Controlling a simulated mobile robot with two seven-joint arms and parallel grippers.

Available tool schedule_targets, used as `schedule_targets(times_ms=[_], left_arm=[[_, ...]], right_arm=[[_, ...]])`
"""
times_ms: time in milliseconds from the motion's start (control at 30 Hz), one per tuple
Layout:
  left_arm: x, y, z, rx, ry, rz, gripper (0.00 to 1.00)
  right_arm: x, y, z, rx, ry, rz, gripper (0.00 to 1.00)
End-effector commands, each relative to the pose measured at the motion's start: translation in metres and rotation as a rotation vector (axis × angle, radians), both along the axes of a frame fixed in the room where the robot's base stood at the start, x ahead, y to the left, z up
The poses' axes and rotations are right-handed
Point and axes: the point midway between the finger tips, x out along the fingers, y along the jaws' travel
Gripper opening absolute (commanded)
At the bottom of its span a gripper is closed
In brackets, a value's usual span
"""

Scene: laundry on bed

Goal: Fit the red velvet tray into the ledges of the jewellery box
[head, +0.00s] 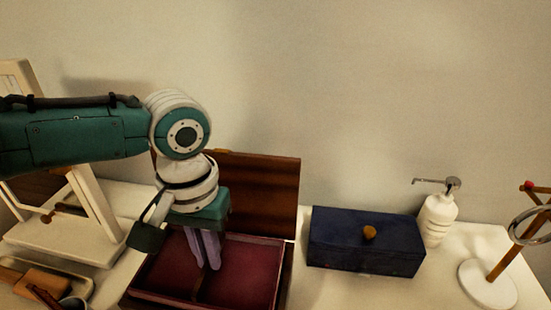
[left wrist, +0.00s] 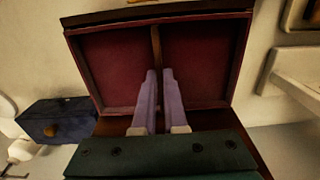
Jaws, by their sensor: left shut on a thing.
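The red velvet tray (head: 252,272) has a dark red lining and a thin central divider; it also shows in the left wrist view (left wrist: 205,62). My left gripper (head: 207,262) points down, shut on the tray's divider; its two pale purple fingers close around it in the left wrist view (left wrist: 155,85). The jewellery box shows its raised brown wooden lid (head: 262,195) behind the tray. The tray lies over the box opening and looks roughly level. The ledges are hidden under it, so I cannot tell whether it rests on them. My right gripper is out of view.
A dark blue box (head: 365,245) with a gold knob stands to the right, with a white pump bottle (head: 437,218) behind it. A ring stand (head: 488,285) is at far right. A white-framed stand (head: 75,235) and a small tray (head: 45,280) are at left.

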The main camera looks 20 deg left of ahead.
Motion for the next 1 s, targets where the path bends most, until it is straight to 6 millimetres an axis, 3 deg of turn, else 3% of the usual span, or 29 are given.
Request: schedule_targets(times_ms=[1000], left_arm=[[0.000,0.000,-0.027,0.000,0.000,0.000,0.00]], right_arm=[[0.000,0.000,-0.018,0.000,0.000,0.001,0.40]])
